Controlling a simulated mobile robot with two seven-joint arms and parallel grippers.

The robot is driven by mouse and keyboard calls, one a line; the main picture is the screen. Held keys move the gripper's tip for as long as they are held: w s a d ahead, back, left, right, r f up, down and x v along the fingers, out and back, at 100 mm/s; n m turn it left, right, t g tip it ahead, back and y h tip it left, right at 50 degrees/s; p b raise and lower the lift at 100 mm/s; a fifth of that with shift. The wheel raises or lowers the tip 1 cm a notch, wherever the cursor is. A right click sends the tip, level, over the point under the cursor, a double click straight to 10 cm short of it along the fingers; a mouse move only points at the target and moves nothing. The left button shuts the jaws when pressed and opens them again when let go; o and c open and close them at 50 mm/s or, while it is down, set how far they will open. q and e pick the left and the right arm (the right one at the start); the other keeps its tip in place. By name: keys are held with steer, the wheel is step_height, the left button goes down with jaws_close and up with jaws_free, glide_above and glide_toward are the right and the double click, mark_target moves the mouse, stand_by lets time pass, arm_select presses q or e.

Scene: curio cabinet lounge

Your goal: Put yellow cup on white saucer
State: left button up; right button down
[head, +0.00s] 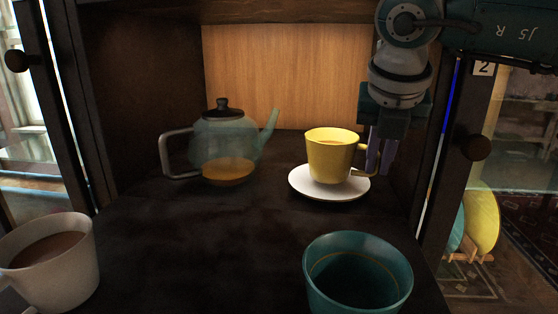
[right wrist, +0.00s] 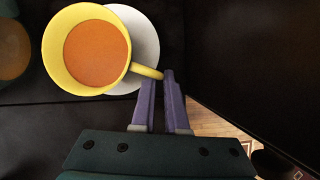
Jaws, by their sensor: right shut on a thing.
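The yellow cup (head: 331,155) is upright, with orange-brown liquid in it. It stands over the white saucer (head: 306,187) on the dark shelf. I cannot tell whether its base touches the saucer. My right gripper (head: 381,165) comes from above on the right side and is shut on the cup's handle. In the right wrist view, the fingertips (right wrist: 160,82) are at the handle of the cup (right wrist: 70,83), and the saucer (right wrist: 146,45) shows partly from under the cup. My left gripper is not in view.
A glass teapot (head: 225,145) stands left of the saucer. A white cup (head: 68,270) is at the front left and a teal cup (head: 335,265) at the front right. The cabinet's dark side wall is close to my right gripper. The shelf's middle is clear.

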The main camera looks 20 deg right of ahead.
steer(key=shift+w+d+f+b, duration=0.4)
steer(key=shift+w+d+f, duration=0.1)
steer(key=shift+w, duration=0.15)
steer(key=shift+f, duration=0.1)
steer(key=shift+f, duration=0.2)
steer(key=c, duration=0.9)
jaws_free()
steer(key=shift+c, duration=0.2)
steer(key=shift+r, duration=0.15)
